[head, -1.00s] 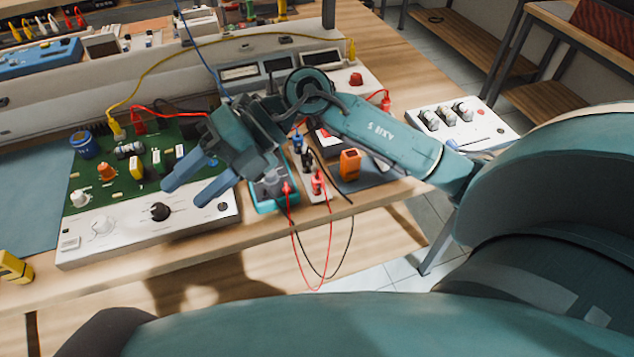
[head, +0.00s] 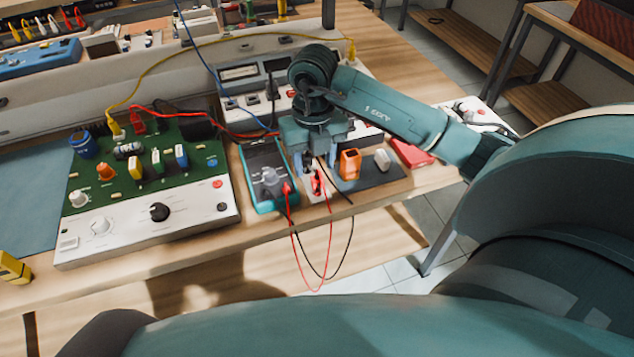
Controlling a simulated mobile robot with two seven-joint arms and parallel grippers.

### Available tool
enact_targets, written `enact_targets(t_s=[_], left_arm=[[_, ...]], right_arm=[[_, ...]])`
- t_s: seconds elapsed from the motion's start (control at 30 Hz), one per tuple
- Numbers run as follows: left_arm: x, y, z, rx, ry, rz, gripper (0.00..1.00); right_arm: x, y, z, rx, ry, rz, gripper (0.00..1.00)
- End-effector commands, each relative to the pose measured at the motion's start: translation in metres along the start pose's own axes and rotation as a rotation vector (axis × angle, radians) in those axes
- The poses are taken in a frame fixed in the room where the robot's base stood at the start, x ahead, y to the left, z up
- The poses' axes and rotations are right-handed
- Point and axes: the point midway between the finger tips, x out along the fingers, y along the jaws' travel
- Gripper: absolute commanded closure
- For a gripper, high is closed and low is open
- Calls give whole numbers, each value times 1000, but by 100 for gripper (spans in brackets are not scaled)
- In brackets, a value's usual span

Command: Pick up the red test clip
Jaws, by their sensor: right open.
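A red test clip (head: 317,183) stands on a small white block near the front edge of the bench, just right of the teal multimeter (head: 265,178). A thin red lead loops from it below the bench edge. My right gripper (head: 311,167) points down just above and behind this clip, with its jaws open. I cannot tell whether the fingers touch the clip, and the gripper hides what stands behind it. Another red clip (head: 137,122) sits at the back of the green circuit board. My left gripper is not in view.
The green circuit board (head: 200,160) with knobs lies to the left. An orange part (head: 349,164) and a white part (head: 382,159) stand on a dark mat to the right. Red and black leads hang over the front edge. Bench instruments stand behind.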

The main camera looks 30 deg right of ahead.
Motion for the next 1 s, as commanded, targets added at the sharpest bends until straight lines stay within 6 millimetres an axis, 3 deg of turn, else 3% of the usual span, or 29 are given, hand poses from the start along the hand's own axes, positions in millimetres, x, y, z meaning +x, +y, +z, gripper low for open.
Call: enact_targets(t_s=[0.17, 0.4, 0.7, 1.0], left_arm=[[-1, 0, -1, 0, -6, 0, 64], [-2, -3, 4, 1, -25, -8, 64], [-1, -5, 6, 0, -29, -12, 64], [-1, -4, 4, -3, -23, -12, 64]], right_arm=[[14, -2, -2, -1, 4, 1, 53], [48, -5, -3, 0, 2, 0, 53], [55, -5, -3, -2, 0, 1, 53], [55, -5, -3, -2, 0, 1, 76]])
